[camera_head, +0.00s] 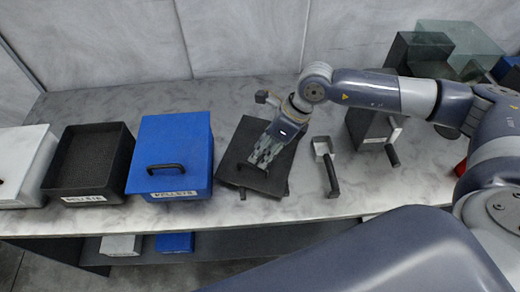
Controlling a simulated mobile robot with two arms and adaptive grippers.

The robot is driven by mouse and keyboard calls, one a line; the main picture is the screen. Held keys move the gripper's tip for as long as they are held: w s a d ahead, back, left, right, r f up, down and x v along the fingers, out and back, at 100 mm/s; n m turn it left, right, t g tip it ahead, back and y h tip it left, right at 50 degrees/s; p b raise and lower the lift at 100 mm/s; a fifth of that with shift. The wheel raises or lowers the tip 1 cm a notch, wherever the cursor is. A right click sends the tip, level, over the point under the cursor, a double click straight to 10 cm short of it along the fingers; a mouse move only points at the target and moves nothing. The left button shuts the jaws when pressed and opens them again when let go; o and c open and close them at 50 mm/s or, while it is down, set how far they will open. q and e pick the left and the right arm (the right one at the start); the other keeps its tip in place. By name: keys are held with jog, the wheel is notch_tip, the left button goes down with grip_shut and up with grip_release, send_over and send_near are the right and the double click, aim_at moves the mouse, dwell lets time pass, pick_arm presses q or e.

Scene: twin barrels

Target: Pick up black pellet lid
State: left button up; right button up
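The black pellet lid (239,154) is a flat, dark, roughly square plate lying at an angle on the counter, right of the blue box. My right gripper (262,158) points down over the lid's middle, and its fingers cover part of it. The fingertips look close to the lid's dark handle, but I cannot tell whether they touch it or are shut on it. An open black box (88,197) with a label on its front stands left of the blue box. My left gripper is not in view.
The blue box (172,140) with a black handle stands just left of the lid. A small metal scoop (331,180) with a dark handle lies to the right. A dark handled box (362,128) stands behind my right arm. A white box (22,160) is at far left.

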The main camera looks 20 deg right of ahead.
aim_at(257, 164)
jog(key=shift+a+f+p, duration=0.2)
jog(key=shift+f+p, duration=0.1)
jog(key=x, duration=0.1)
jog(key=p+x, duration=0.1)
jog(key=x, duration=0.1)
jog(key=shift+s+f+p, duration=0.25)
jog(key=shift+s+p, duration=0.05)
jog(key=shift+p, duration=0.1)
jog(key=shift+a+f, duration=0.2)
jog(key=shift+f, duration=0.15)
jog(key=shift+w+f, duration=0.1)
jog(key=shift+f, duration=0.1)
grip_shut()
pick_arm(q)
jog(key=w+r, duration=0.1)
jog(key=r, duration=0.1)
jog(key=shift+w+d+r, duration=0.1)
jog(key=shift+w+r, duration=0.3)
